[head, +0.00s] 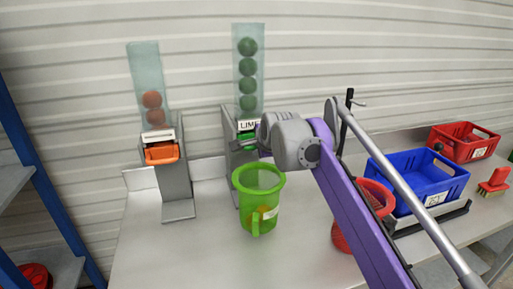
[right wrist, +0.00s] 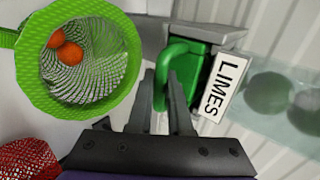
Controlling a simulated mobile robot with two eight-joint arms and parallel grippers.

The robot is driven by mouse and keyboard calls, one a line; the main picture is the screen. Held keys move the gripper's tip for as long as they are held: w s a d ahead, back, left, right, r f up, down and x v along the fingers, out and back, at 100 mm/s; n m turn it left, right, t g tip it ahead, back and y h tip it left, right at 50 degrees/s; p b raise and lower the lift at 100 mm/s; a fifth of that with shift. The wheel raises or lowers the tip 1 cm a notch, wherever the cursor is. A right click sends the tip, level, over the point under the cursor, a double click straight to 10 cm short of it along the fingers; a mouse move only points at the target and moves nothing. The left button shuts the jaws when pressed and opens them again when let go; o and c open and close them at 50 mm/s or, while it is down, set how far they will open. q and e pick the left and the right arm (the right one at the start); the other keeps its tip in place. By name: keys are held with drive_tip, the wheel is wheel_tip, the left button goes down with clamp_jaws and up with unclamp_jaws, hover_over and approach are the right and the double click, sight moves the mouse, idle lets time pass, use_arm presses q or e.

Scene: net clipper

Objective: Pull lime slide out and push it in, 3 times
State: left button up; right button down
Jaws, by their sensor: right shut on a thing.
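The lime dispenser is a grey stand with a clear tube (head: 236,62) holding several green balls, labelled LIMES in the right wrist view (right wrist: 223,88). Its green slide (head: 244,137) is partly hidden by my right gripper in the head view. In the right wrist view the green slide (right wrist: 190,68) sits at the stand, with a looped handle (right wrist: 161,68) at its left. My right gripper (right wrist: 160,98) is shut on the handle, a finger on each side. How far out the slide is I cannot tell. My left gripper is not in view.
An orange-slide dispenser (head: 162,153) is to the left. A red basket (head: 340,238), blue crate (head: 412,182), red crate (head: 463,143) and brush (head: 494,183) are to the right.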

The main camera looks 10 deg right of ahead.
drive_tip(key=shift+s, duration=0.15)
drive_tip(key=s, duration=0.5)
drive_tip(key=s+b, duration=0.1)
drive_tip(key=s, duration=0.4)
drive_tip(key=shift+s+d+r, duration=0.1)
drive_tip(key=shift+d+r, duration=0.1)
idle(0.5)
idle(0.5)
